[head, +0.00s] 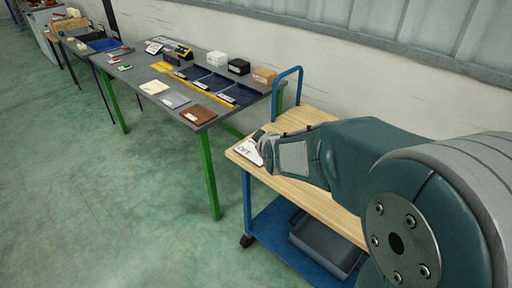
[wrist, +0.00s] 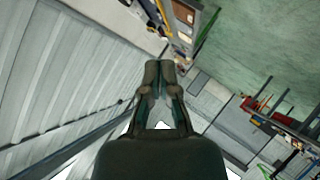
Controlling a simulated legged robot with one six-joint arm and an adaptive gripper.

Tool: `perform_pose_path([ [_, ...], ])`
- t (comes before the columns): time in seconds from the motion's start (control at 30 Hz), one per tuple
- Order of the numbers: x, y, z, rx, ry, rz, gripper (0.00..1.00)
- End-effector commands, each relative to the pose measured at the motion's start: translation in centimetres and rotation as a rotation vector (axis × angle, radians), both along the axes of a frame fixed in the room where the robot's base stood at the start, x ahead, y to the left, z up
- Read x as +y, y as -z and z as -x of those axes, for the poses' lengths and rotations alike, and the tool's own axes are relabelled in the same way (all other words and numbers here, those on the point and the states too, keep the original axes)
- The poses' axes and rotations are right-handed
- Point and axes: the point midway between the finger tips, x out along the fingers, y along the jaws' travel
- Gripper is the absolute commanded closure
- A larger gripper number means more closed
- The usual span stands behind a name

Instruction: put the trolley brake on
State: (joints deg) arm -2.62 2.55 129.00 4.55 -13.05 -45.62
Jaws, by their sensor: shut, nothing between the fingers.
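The trolley has a light wooden top (head: 322,205), a blue frame and a blue hoop handle (head: 289,72) at its far side. A white plate marked OFF (head: 247,151) lies at the left end of the top. My gripper (head: 262,142) is over that end, right beside the plate, and partly covers it. I cannot tell whether it touches anything. A brake lever is not clearly visible; my gripper may hide it. In the wrist view my gripper's fingers (wrist: 160,68) are together with nothing between them.
A grey bin (head: 325,243) sits on the trolley's blue lower shelf. A green-legged table (head: 150,105) with trays, boxes and cards stands to the left, close to the trolley. A pale wall (head: 350,75) runs behind. The green floor (head: 110,220) at front left is clear.

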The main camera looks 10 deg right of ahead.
Motion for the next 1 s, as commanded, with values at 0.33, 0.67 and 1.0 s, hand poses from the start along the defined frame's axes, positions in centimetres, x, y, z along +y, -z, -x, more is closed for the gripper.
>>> perform_pose_path([
  [0.33,0.5,7.4,-8.6,-0.274,-0.098,0.369,1.0],
  [0.67,0.7,16.1,-11.0,-0.507,-0.098,0.785,1.0],
  [1.0,1.0,24.3,-7.7,-0.676,-0.024,1.199,1.0],
])
